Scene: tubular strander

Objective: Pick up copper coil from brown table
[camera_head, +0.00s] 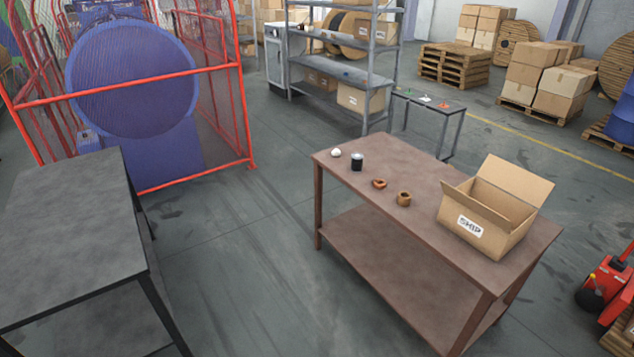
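The brown table (430,205) stands right of centre in the head view, with a lower shelf. A small reddish-copper ring (379,184), which looks like the copper coil, lies on its top near the left edge. A tan-brown roll (404,199) with a hole stands just right of it; its material is too small to tell. Neither of my grippers is in view.
An open cardboard box marked SHIP (487,232) stands on the brown table's right part. A dark table (65,230) is at the left. A red fence (247,110) encloses blue machinery behind it. Open floor (240,260) lies between the tables. A red pallet jack (607,285) is far right.

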